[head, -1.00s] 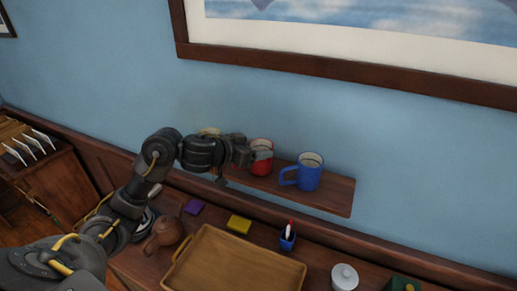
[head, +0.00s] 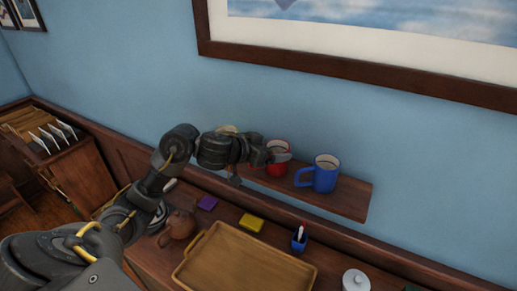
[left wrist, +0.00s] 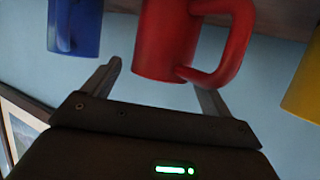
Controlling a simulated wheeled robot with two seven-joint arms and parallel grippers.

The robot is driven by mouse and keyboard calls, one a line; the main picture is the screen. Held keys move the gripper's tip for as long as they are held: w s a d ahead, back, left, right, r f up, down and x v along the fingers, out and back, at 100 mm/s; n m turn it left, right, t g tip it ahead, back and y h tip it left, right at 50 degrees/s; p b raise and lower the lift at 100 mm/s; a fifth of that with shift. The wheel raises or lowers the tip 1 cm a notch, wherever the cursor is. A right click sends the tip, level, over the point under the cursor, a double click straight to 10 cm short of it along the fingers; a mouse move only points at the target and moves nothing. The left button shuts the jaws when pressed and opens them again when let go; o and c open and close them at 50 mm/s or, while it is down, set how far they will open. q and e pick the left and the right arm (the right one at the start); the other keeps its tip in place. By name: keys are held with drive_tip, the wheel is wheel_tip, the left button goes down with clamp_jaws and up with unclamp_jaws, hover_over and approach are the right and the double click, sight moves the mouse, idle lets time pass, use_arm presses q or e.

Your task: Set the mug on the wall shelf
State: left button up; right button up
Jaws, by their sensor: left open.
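The red mug (head: 277,170) stands upright on the wooden wall shelf (head: 345,199), left of the blue mug (head: 326,174). My left gripper (head: 261,169) is at the red mug, with one finger across its front in the head view. Contact cannot be told. In that view the blue mug (left wrist: 75,25) is at left and a yellow mug (left wrist: 303,85) at right. My arm mostly hides the yellow mug and the shelf's left end in the head view.
Below the shelf, a cabinet top holds a wooden tray (head: 205,282), a brown teapot (head: 180,225), a yellow block (head: 251,223), a purple block (head: 208,203), a blue pen cup (head: 299,243) and a white lidded jar (head: 355,281). The shelf right of the blue mug is free.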

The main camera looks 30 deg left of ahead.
use_arm(q)
drive_tip(key=v, duration=1.1)
drive_tip(key=shift+s, duration=0.3)
drive_tip(key=shift+a+r, duration=0.1)
drive_tip(key=shift+a, duration=0.1)
